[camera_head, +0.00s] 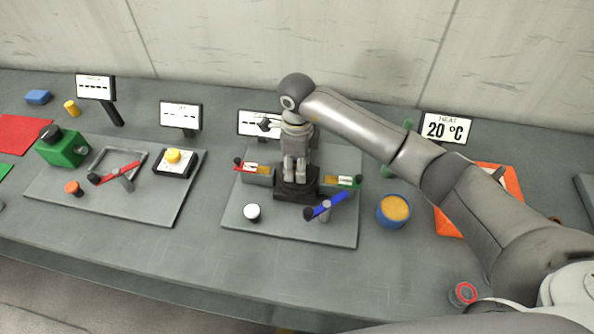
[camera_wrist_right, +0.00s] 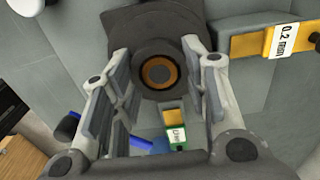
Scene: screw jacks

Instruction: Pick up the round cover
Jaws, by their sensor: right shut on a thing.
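My right gripper (camera_head: 296,178) points straight down over the middle of the centre grey board. Its fingers close on a dark round piece, which looks like the round cover (camera_wrist_right: 158,48). In the right wrist view, the cover sits between the fingertips of the right gripper (camera_wrist_right: 157,62), with an orange-brown ring at its centre. In the head view the gripper hides most of it. Below it is a dark block-shaped base (camera_head: 297,196); I cannot tell whether the cover is apart from it. My left gripper is not in view.
The centre board (camera_head: 290,232) also holds a blue-handled lever (camera_head: 326,206), a white knob (camera_head: 252,212) and two gauge blocks. A blue cup (camera_head: 394,212) stands just right of it. A second board (camera_head: 130,208) with a green block is at left. The wall (camera_head: 230,40) is behind.

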